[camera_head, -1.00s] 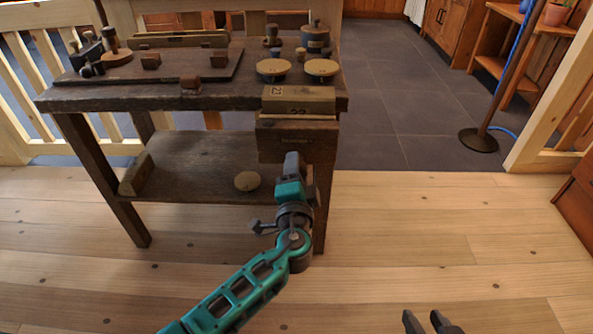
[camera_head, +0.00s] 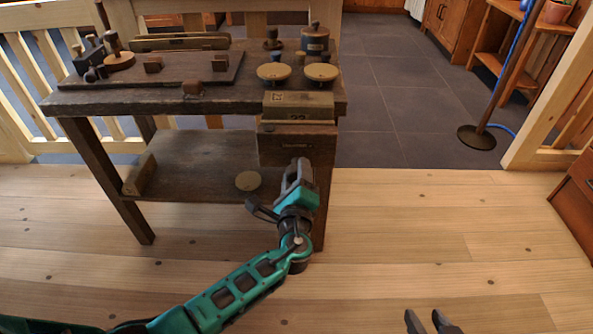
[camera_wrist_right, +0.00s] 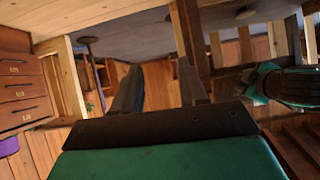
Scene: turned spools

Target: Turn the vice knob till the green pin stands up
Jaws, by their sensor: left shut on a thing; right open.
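The vice (camera_head: 297,141) is a dark wooden block on the front right of the workbench, with a lighter wooden block marked 22 (camera_head: 298,104) above it. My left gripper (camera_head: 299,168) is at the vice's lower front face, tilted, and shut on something. I take that to be the vice knob, but the gripper hides it. I cannot make out a green pin. My right gripper (camera_head: 430,318) is open and empty over the floor at the bottom edge; its two fingers also show in the right wrist view (camera_wrist_right: 160,85).
The workbench (camera_head: 120,101) carries two round discs (camera_head: 274,72) (camera_head: 321,72), a lidded pot (camera_head: 315,38) and several small wooden parts. Its lower shelf (camera_head: 200,165) holds a round disc (camera_head: 248,180). The plank floor (camera_head: 430,230) to the right is clear.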

